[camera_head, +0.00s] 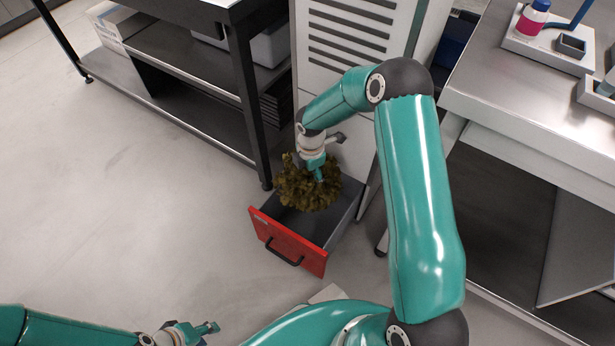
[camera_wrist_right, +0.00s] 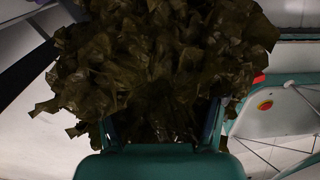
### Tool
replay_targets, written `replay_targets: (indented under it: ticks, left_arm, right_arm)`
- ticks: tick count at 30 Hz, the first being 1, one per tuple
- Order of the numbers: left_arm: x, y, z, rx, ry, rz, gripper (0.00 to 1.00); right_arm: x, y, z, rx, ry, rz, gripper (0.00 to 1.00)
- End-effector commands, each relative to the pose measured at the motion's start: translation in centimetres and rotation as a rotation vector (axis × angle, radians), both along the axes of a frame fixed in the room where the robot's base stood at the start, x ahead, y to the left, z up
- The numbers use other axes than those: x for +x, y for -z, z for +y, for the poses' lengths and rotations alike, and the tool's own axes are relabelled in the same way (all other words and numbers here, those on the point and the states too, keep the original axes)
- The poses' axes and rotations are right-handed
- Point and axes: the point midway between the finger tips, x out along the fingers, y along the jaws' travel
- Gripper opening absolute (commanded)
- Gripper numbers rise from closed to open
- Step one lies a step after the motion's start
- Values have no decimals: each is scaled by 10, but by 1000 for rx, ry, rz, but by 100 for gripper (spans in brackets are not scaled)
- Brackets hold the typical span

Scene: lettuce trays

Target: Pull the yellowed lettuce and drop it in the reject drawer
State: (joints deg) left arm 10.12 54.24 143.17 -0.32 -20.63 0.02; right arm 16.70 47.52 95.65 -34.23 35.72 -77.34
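The yellowed lettuce (camera_head: 305,190) is a brownish-olive leafy clump at the open reject drawer, which has a red front (camera_head: 287,243) and a grey inside. My right gripper (camera_head: 318,168) reaches down onto the clump from above. In the right wrist view the lettuce (camera_wrist_right: 160,65) fills the space between and beyond the two teal fingers (camera_wrist_right: 162,125), which stand apart with leaves between them. The leaves hide the fingertips. The clump overlaps the drawer's back part; whether it touches the bottom is hidden. My left gripper (camera_head: 208,328) is low at the left, away from the drawer, and appears empty.
A dark shelf rack (camera_head: 250,110) stands left of the drawer, its leg close by. A white vented cabinet (camera_head: 350,35) rises behind. A steel bench (camera_head: 480,85) with a bottle (camera_head: 531,18) and small trays is at the right. The floor at the left is clear.

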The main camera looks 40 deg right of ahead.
Motion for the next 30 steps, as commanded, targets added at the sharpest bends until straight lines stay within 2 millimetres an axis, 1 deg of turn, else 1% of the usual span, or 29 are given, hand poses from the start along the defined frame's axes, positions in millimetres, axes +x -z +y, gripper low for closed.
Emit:
replay_targets:
  ticks: [1,4,13,17,20,23,30]
  left_arm:
    - [0,0,0,0,0,0,40]
    - [0,0,0,0,0,0,40]
    - [0,0,0,0,0,0,40]
    - [0,-1,0,0,0,0,40]
    - [0,-1,0,0,0,0,40]
    - [0,-1,0,0,0,0,40]
    - [0,0,0,0,0,0,40]
  right_arm:
    - [0,0,0,0,0,0,79]
    - [0,0,0,0,0,0,96]
    - [0,0,0,0,-1,1,97]
    - [0,-4,0,0,-1,0,97]
    - [0,-14,0,-1,0,-1,97]
    - [0,-29,0,-1,-1,-3,97]
    - [-1,-78,0,-1,-1,-4,97]
